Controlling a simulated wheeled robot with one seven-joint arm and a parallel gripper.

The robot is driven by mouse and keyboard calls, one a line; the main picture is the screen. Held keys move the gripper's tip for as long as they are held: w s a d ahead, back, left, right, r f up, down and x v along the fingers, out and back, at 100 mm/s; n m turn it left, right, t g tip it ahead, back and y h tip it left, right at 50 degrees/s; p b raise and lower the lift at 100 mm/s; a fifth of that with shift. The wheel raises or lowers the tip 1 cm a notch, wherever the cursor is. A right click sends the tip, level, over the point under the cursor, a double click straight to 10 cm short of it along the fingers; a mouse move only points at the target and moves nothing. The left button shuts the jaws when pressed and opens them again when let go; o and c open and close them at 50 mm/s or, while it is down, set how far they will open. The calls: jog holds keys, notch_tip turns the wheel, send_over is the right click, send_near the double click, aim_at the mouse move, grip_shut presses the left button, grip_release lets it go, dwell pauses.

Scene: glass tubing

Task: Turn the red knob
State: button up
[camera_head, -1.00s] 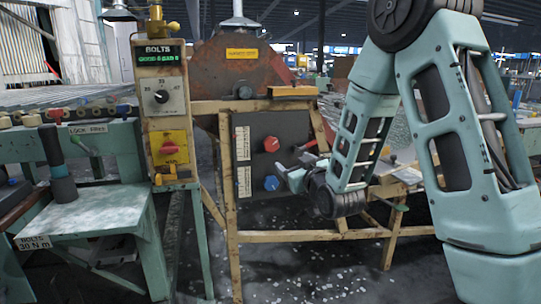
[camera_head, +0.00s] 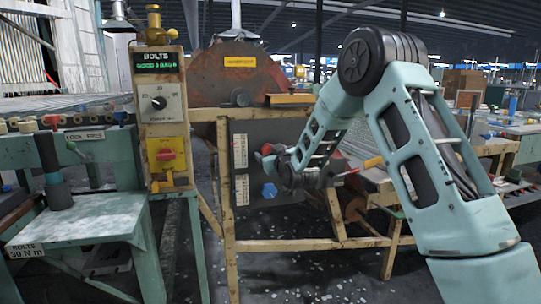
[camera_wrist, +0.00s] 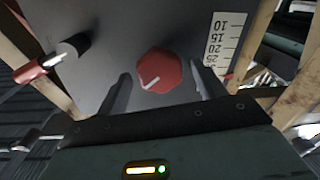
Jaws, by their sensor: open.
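The red knob (camera_wrist: 160,71) is an octagonal dial with a white pointer line on a grey panel (camera_wrist: 112,35). In the wrist view it lies between the two fingers of my gripper (camera_wrist: 160,80), which are apart, one on each side. I see no clear contact with the knob, and its distance from the fingertips is hard to judge. In the head view the red knob (camera_head: 266,149) is small and partly hidden by my gripper (camera_head: 273,158) at the dark panel. The blue knob (camera_head: 269,190) sits below it.
A scale strip (camera_wrist: 224,40) marked 10 to 25 is right of the knob. A red-handled part (camera_wrist: 40,68) juts out at left. The yellow BOLTS post (camera_head: 163,110) with another red switch stands left of the panel. A wooden frame (camera_head: 228,190) surrounds the panel.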

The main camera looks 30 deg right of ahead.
jog(key=shift+w, duration=0.3)
jog(key=c, duration=1)
jog(key=shift+o, duration=0.2)
jog(key=shift+m, duration=0.3)
